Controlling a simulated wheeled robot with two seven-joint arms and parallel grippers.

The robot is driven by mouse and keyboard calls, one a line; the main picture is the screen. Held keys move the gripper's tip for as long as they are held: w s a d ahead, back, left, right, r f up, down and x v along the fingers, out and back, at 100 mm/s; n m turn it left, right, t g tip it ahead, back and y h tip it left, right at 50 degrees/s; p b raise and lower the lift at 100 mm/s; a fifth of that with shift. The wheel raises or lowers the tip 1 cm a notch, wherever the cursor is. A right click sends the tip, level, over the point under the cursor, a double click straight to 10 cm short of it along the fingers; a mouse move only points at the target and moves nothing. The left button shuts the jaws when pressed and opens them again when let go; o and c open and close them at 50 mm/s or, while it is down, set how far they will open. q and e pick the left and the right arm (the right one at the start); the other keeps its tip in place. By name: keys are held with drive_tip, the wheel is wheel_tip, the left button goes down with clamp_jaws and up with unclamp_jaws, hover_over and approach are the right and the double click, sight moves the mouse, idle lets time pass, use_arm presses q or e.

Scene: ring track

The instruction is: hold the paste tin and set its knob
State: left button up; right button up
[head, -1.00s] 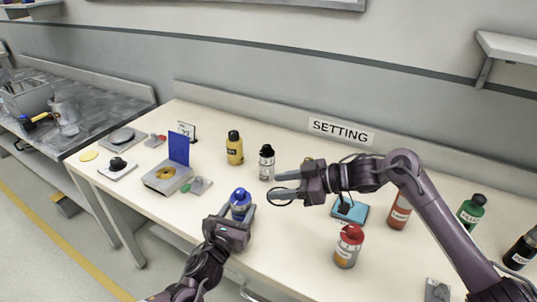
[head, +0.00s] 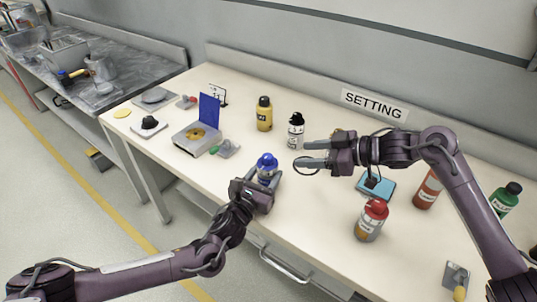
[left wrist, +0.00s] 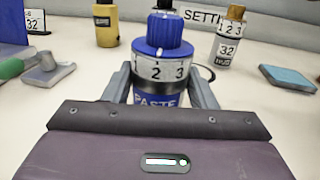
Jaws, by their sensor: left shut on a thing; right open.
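The paste tin (head: 266,168) has a blue knob on top and stands upright near the table's front edge. In the left wrist view the paste tin (left wrist: 160,70) shows a white band with 1, 2, 3 and the label PASTE; a white mark on the knob sits close to the 2. My left gripper (head: 262,184) is shut on the tin's body, fingers on both sides. My right gripper (head: 308,155) is open and empty, pointing left, to the right of the tin and above the table. A small card reading 32 (left wrist: 36,20) stands at the back left.
A grey device with a blue upright panel (head: 208,110) stands left of the tin. A yellow bottle (head: 264,114) and a white bottle with a black cap (head: 296,131) stand behind. A red-capped bottle (head: 371,220) and a blue pad (head: 376,185) are to the right.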

use_arm(q)
drive_tip(key=o, duration=1.1)
drive_tip(key=shift+o, duration=0.2)
